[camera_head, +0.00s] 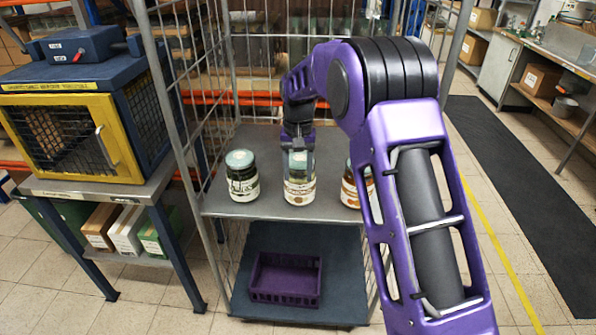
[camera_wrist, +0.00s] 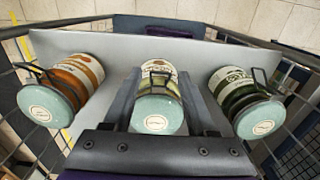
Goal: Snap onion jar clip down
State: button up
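Three glass jars with pale green lids stand upright in a row on the grey shelf of a wire cage trolley. The middle jar (camera_head: 299,186) has a pale label and light contents; I take it for the onion jar, but its label is too small to read. My gripper (camera_head: 298,150) is right over this jar in the head view, fingers apart; contact with the jar cannot be told.
A dark green jar (camera_head: 242,178) stands left of the middle jar and an orange-brown jar (camera_head: 350,188) right of it, partly behind my arm. A purple crate (camera_head: 286,281) sits on the lower shelf. Wire mesh sides (camera_head: 180,100) flank the shelf.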

grip_shut()
